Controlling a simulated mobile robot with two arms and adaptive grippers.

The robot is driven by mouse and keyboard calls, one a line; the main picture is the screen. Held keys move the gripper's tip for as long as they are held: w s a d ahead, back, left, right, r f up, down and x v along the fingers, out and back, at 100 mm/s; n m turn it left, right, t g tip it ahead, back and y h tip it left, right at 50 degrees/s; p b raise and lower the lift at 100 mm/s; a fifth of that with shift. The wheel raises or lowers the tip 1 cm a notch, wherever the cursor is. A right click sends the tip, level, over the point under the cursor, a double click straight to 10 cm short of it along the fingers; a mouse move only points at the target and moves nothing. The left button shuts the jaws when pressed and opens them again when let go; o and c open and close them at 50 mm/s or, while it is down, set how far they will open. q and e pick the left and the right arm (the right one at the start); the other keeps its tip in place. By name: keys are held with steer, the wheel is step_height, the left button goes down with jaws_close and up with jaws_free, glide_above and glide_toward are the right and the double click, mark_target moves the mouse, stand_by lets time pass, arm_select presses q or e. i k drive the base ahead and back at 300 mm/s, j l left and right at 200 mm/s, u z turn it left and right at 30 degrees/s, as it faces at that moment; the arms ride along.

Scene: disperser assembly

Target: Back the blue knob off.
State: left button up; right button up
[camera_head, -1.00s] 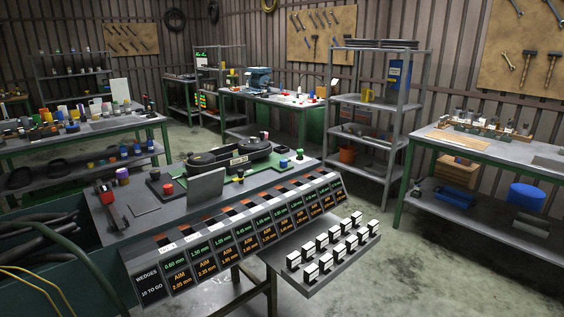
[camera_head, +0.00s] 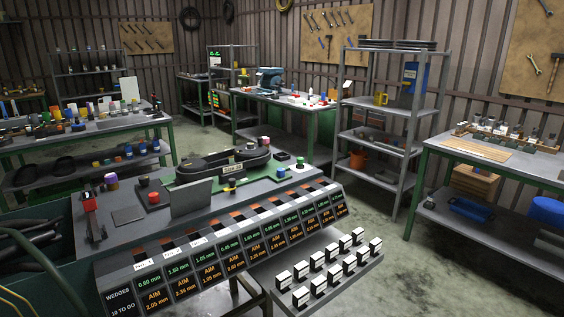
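A small blue knob (camera_head: 281,172) stands upright at the right end of the near workbench's grey top. It is right of a dark oval housing (camera_head: 228,162) that sits on a green plate. A green knob (camera_head: 300,162) on a dark block stands just behind and right of it. The blue knob is too small to tell its thread or how far it is turned. Neither of my grippers is in view.
A sloped rack (camera_head: 225,245) with labelled slots runs along the bench front. A low tray (camera_head: 365,262) of white blocks stands right of it. An upright grey panel (camera_head: 191,197) and a red knob (camera_head: 154,198) are left. Open floor lies right of the bench.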

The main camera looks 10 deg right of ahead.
mark_target(281, 172)
steer(key=i+l+u, duration=0.1)
steer(key=l, duration=0.35)
steer(key=i+l+u, duration=0.1)
steer(key=i+l, duration=0.15)
steer(key=l, duration=0.2)
steer(key=i+l+u, duration=0.1)
steer(key=l, duration=0.35)
steer(key=i+l, duration=0.2)
steer(key=l, duration=0.3)
steer(key=i+l+u, duration=0.15)
steer(key=l, duration=0.3)
steer(key=l+u, duration=0.1)
steer(key=l, duration=0.4)
steer(key=i, duration=0.05)
